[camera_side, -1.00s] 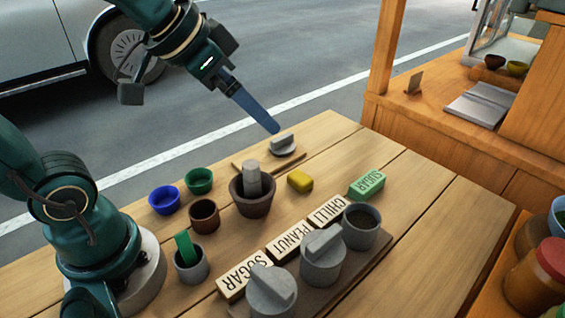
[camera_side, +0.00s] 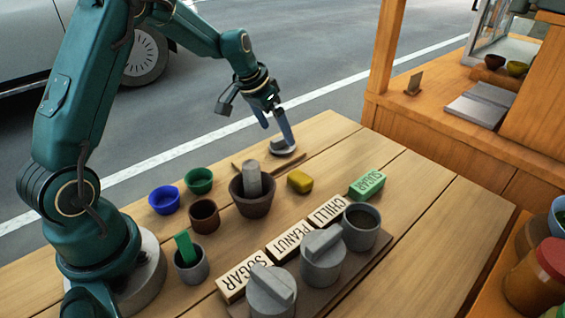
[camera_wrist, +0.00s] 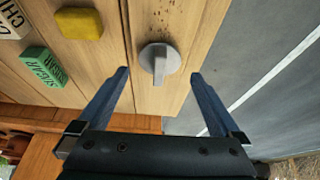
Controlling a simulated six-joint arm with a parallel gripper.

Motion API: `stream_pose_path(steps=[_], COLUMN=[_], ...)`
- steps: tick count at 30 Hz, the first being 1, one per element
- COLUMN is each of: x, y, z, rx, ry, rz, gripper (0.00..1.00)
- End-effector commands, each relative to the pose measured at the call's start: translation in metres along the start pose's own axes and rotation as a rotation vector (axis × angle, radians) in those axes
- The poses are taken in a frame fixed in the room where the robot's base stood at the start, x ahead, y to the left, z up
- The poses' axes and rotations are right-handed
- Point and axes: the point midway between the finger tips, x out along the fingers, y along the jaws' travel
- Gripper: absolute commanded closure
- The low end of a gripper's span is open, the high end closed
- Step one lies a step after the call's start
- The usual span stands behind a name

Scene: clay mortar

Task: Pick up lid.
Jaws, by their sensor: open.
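The lid (camera_side: 283,148) is a round grey disc with a raised bar handle. It lies on a thin wooden board (camera_side: 250,161) near the far edge of the table. In the wrist view the lid (camera_wrist: 160,60) sits ahead of the fingertips, midway between the two blue fingers, with the handle pointing along the fingers. My gripper (camera_side: 277,130) is open and points down at the lid; in the wrist view my gripper (camera_wrist: 160,75) has nothing between its fingers. The side view does not show clearly whether a finger touches the lid.
A mortar with a pestle (camera_side: 251,190), a yellow block (camera_side: 299,181) and a green sugar block (camera_side: 367,185) stand near the lid. Grey jars (camera_side: 322,260) stand along the front, one uncovered (camera_side: 361,228). Small bowls (camera_side: 165,199) are at left. The table's far edge lies just behind the lid.

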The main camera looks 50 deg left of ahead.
Motion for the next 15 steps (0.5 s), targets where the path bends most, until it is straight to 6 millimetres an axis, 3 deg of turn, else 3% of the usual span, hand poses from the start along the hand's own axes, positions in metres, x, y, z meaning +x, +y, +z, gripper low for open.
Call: stream_pose_path(steps=[7,15], x=[0.03,0.041], y=[0.001,0.001], z=[0.001,0.0], rx=[0.002,0.001], ry=[-0.003,0.001], rz=[0.001,-0.001], gripper=[0.0,0.0])
